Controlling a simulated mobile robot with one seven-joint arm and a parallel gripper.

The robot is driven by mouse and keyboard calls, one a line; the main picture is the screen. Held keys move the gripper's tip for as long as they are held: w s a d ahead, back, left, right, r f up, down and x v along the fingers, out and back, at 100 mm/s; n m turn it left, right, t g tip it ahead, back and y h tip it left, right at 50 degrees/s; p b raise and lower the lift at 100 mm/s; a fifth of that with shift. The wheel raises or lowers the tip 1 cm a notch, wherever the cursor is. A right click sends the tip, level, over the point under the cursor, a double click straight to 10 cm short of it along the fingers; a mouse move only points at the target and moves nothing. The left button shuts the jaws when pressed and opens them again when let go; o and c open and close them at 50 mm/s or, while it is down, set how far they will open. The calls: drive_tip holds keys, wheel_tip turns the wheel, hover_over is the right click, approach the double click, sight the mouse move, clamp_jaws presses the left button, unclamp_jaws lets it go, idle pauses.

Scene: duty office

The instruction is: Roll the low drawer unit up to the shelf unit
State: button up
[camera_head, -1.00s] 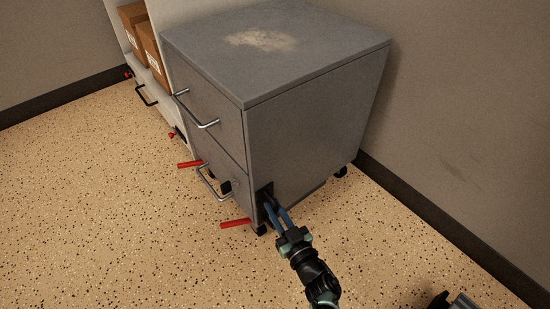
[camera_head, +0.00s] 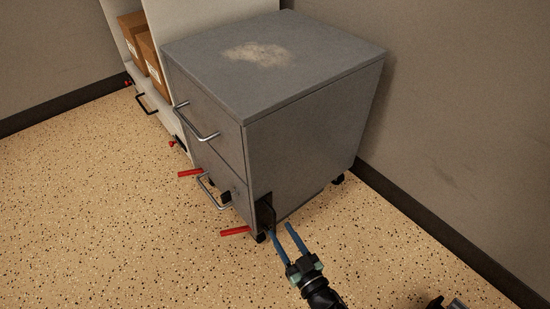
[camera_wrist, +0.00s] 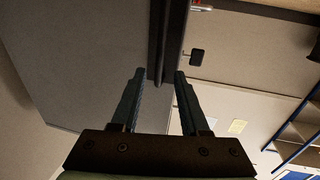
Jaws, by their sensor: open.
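The low drawer unit (camera_head: 310,155) is a grey cabinet with two silver-handled drawers, upright on black castors, two with red levers. The white shelf unit (camera_head: 200,22) stands behind it at the left. The drawer unit's far side appears close against it, but any gap is hidden. A black handle (camera_head: 266,212) sits low on the drawer unit's near side. My gripper (camera_head: 280,228) is open and empty, its blue fingers just short of that handle. In the wrist view, a grey panel (camera_wrist: 80,60) fills the left and a dark bar runs down toward the open fingertips.
Cardboard boxes (camera_head: 148,58) sit in the shelf unit. A wall with a dark skirting (camera_head: 420,215) runs along the right, close to the drawer unit. The speckled floor (camera_head: 95,220) is clear at the left and front.

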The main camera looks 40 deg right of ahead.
drive_tip(key=s+a+p, duration=0.1)
drive_tip(key=s, duration=0.6)
drive_tip(key=shift+p, duration=0.4)
drive_tip(key=shift+a, duration=0.1)
